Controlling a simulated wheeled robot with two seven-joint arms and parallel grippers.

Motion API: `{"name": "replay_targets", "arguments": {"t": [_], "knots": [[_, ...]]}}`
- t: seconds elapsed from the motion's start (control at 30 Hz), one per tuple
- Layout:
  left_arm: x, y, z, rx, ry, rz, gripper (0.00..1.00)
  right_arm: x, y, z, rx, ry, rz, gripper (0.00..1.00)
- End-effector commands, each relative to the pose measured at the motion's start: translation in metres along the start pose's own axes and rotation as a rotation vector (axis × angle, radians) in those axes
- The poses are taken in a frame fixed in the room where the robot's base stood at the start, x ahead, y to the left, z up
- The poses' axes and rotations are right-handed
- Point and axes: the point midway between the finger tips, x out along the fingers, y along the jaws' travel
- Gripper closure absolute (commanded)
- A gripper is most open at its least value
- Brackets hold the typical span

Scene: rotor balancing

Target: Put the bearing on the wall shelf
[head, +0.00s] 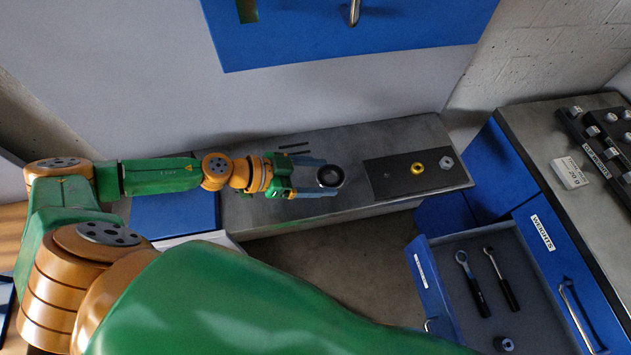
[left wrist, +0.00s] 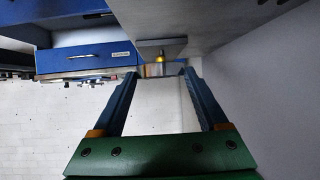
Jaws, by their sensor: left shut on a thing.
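The bearing (head: 330,176) is a dark round ring at the tips of my left gripper (head: 318,180). The gripper is shut on it, with its blue fingers around it. From above, they overlap the front part of a long grey ledge (head: 372,137) along the wall; I cannot tell their height over it. This ledge may be the wall shelf; no other shelf is clear. My right gripper is not in view.
A dark plate (head: 392,180) with a brass part (head: 417,168) and a hex nut (head: 446,164) lies on the ledge's right end. A blue panel (head: 300,40) hangs above. An open drawer (head: 445,262) holding wrenches is at lower right. Bare ledge lies behind the gripper.

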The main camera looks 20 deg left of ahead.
Motion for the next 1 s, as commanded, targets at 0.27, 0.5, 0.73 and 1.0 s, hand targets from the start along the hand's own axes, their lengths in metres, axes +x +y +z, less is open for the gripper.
{"name": "replay_targets", "arguments": {"t": [0.27, 0.5, 0.73, 1.0], "knots": [[0.028, -0.029, 0.042, -0.005, 0.002, 0.0, 0.91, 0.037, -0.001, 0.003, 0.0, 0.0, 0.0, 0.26], [0.035, -0.028, 0.055, -0.001, 0.002, 0.001, 0.91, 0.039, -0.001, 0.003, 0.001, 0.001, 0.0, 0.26], [0.036, -0.028, 0.058, -0.002, 0.002, 0.001, 0.91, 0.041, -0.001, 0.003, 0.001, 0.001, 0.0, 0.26], [0.036, -0.028, 0.058, -0.001, 0.002, 0.001, 0.0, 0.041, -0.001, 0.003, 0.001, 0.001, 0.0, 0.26]]}}
